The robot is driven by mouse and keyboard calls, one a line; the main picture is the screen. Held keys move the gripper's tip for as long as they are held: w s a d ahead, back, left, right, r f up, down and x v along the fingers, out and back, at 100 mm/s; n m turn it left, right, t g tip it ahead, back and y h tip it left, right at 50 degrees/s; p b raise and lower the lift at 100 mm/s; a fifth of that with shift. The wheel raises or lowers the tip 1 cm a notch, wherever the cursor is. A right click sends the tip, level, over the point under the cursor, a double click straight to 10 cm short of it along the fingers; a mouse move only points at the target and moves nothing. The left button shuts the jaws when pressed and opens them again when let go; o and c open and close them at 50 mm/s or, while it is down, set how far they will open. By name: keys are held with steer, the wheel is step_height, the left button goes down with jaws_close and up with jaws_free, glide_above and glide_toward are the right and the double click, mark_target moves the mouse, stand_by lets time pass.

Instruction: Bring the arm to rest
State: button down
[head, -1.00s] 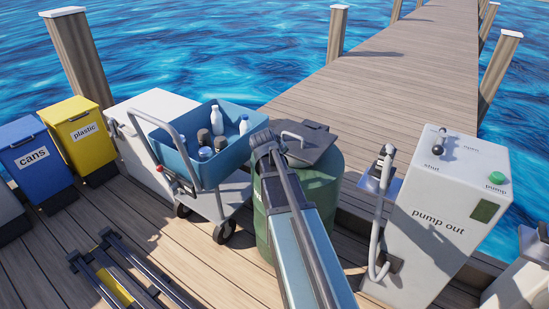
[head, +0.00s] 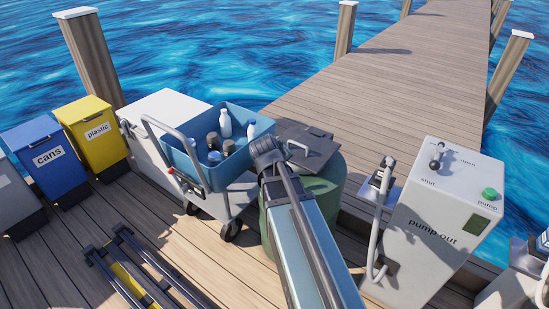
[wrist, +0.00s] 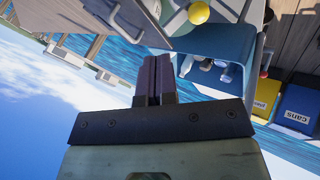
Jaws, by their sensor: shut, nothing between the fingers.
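My gripper (wrist: 157,72) shows in the wrist view with its two dark fingers pressed together and nothing between them. It points into open air, apart from the things beyond it. In the head view part of my arm (head: 300,230) reaches up from the bottom edge in front of the green drum; I cannot make out the fingers there.
A blue tub (head: 180,155) with several bottles sits on a cart beside the green drum (head: 325,185). The pump-out cabinet (head: 430,245) stands right of my arm. A blue cans bin (head: 50,165) and yellow plastic bin (head: 97,135) stand left. Empty walkway (head: 420,70) lies behind.

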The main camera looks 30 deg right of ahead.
steer(key=s+a+f+g+y, duration=0.1)
steer(key=s+a+g+y, duration=0.15)
steer(key=a, duration=0.55)
steer(key=s+a+f+g+y, duration=0.15)
steer(key=s+a, duration=0.25)
steer(key=a, duration=0.4)
steer(key=s+a+f+g+y, duration=0.15)
steer(key=s+a, duration=0.25)
steer(key=a, duration=0.5)
step_height(320, 180, up, 14)
steer(key=d+p, duration=0.1)
steer(key=p, duration=1.3)
steer(key=shift+w+d+m+y, duration=0.2)
steer(key=shift+w+m+y, duration=0.05)
steer(key=shift+m+y, duration=0.15)
steer(key=shift+t, duration=0.25)
